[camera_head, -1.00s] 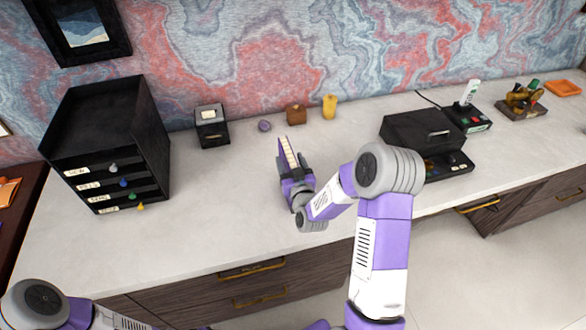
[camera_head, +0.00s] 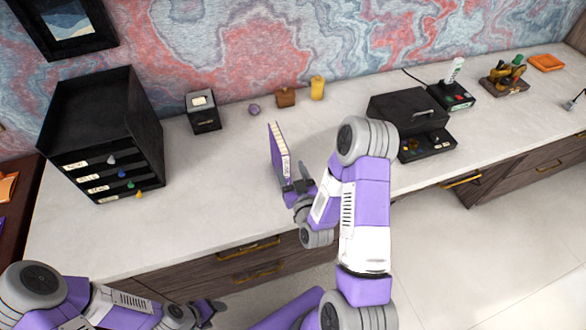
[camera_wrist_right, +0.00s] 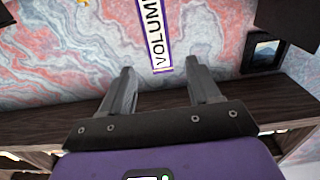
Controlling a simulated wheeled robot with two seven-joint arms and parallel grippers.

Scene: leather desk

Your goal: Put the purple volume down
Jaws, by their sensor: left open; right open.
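The purple volume (camera_head: 277,155) stands upright on the pale desk top, its cream pages showing. In the right wrist view its labelled spine (camera_wrist_right: 155,35) is ahead of the fingertips, between their lines. My right gripper (camera_head: 298,184) is at the volume's near end, open and empty; its two fingers (camera_wrist_right: 162,75) are spread with clear space between them. My left gripper (camera_head: 211,311) is low in the head view, in front of the desk, away from the volume. Its fingers are small in view, open, with nothing seen in them.
A black drawer unit (camera_head: 105,135) stands at the left. A small black box (camera_head: 203,112), a purple round item (camera_head: 254,110), a brown block (camera_head: 285,97) and a yellow cylinder (camera_head: 318,88) line the back. A black case (camera_head: 405,112) is to the right. Desk space left of the volume is clear.

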